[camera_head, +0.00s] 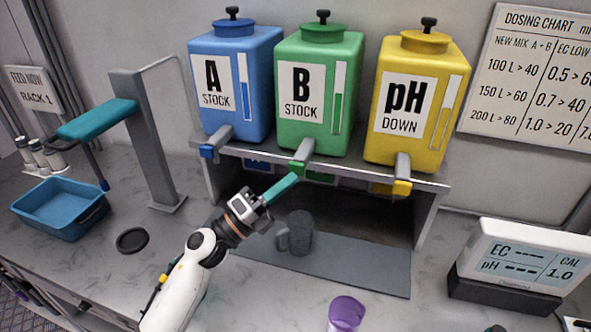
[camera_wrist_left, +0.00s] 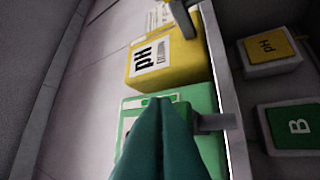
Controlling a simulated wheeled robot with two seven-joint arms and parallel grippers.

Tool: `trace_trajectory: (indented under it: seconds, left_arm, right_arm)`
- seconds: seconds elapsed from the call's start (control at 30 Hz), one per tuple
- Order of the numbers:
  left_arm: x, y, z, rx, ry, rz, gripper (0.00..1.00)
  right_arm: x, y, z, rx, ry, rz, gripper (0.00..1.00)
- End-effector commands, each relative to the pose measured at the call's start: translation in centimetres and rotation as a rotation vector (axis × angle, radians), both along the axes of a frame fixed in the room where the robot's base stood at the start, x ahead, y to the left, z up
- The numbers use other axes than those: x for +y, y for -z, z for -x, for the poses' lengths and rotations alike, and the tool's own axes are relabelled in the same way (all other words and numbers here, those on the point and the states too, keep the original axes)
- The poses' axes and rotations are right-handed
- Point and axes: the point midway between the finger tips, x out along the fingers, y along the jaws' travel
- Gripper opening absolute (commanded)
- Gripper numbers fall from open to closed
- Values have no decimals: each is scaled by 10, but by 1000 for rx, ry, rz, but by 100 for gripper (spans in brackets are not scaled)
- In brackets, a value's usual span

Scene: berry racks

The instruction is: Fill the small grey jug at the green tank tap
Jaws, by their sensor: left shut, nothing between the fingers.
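The green tank (camera_head: 318,90), marked B STOCK, stands on the shelf between the blue and yellow tanks. Its tap (camera_head: 307,147) has a grey body and a green end, and sticks out over the shelf edge. The small grey jug (camera_head: 301,233) stands upright on the grey mat below, roughly under this tap, handle to the left. My left gripper (camera_head: 292,180) is shut and empty, its teal fingertips just below the green tap end; whether they touch it is unclear. In the left wrist view the shut fingers (camera_wrist_left: 163,110) cover part of the green tank (camera_wrist_left: 205,98). My right gripper is out of view.
The blue tank (camera_head: 236,85) and yellow tank (camera_head: 450,75) flank the green one. A blue tray (camera_head: 62,228) and a dark round disc (camera_head: 132,240) lie left. A purple cup (camera_head: 347,312) stands in front, an EC/pH meter (camera_head: 525,255) right. Labelled containers (camera_wrist_left: 270,55) sit under the shelf.

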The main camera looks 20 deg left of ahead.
Motion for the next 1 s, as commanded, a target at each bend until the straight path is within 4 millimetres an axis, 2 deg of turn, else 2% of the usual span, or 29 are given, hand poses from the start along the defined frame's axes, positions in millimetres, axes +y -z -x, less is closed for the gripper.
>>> trace_trajectory:
  seconds: [1.0]
  left_arm:
    - [0,0,-10,0,0,0,0]
  right_arm:
    - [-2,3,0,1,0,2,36]
